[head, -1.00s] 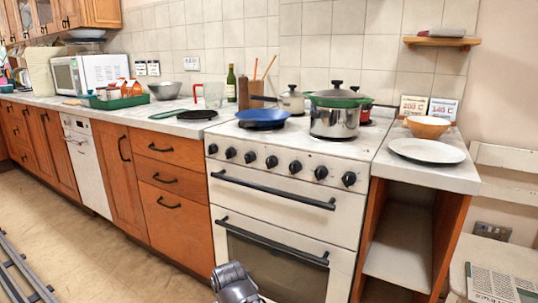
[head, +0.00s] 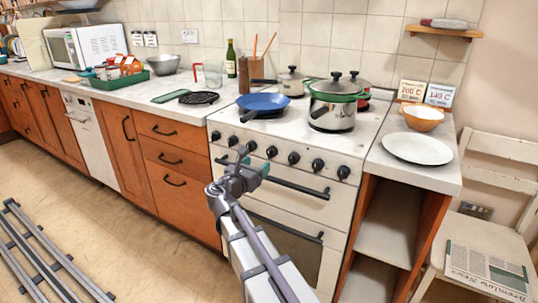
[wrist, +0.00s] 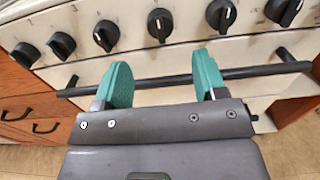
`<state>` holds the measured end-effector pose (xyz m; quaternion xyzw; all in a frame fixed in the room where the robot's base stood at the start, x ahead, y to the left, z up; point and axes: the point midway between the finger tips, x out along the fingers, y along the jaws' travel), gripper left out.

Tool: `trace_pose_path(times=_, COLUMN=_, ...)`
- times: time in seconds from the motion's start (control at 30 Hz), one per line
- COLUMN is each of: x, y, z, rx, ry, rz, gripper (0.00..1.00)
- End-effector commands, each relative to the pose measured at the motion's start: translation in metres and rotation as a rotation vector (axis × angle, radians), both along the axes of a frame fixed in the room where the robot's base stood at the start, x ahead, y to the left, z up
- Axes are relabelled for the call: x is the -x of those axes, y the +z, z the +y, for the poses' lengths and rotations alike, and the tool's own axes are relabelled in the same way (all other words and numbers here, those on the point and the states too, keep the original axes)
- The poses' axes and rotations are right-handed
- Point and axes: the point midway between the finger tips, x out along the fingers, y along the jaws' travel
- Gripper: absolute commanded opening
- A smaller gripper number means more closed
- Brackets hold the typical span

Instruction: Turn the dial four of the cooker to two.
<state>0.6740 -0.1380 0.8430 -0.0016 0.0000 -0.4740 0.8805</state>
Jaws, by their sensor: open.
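The cooker (head: 225,163) has a row of black dials along its front panel. Counting from the left, dial four (head: 271,152) is near the middle of the row. In the wrist view, dial four (wrist: 159,25) is at top centre, with a white pointer line that looks close to vertical in the picture. Its scale marks are too small to read. My gripper (head: 252,160) is in front of the panel, below the dials. In the wrist view my gripper (wrist: 161,65) is open and empty, its green fingers apart, short of dial four and not touching it.
A dark oven handle (wrist: 250,72) runs across behind the fingers, below the dials. Neighbouring dials (wrist: 105,36) stand close on both sides. A blue pan (head: 264,104) and a steel pot (head: 332,112) are on the hob. The floor at left is free apart from rails (head: 45,255).

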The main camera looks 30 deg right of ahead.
Motion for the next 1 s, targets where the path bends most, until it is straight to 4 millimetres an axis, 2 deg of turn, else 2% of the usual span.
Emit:
trace_pose_path(times=0.2, x=-0.031, y=0.000, z=-0.045, rx=-0.002, ry=-0.004, rz=-0.001, gripper=0.65)
trace_pose_path(times=0.33, x=-0.042, y=0.000, z=-0.063, rx=-0.002, ry=-0.003, rz=-0.001, gripper=0.65)
trace_pose_path(times=0.67, x=-0.046, y=0.000, z=-0.070, rx=-0.002, ry=-0.001, rz=-0.002, gripper=0.65)
trace_pose_path(times=1.0, x=-0.046, y=0.000, z=-0.070, rx=-0.002, ry=-0.001, rz=-0.002, gripper=0.33)
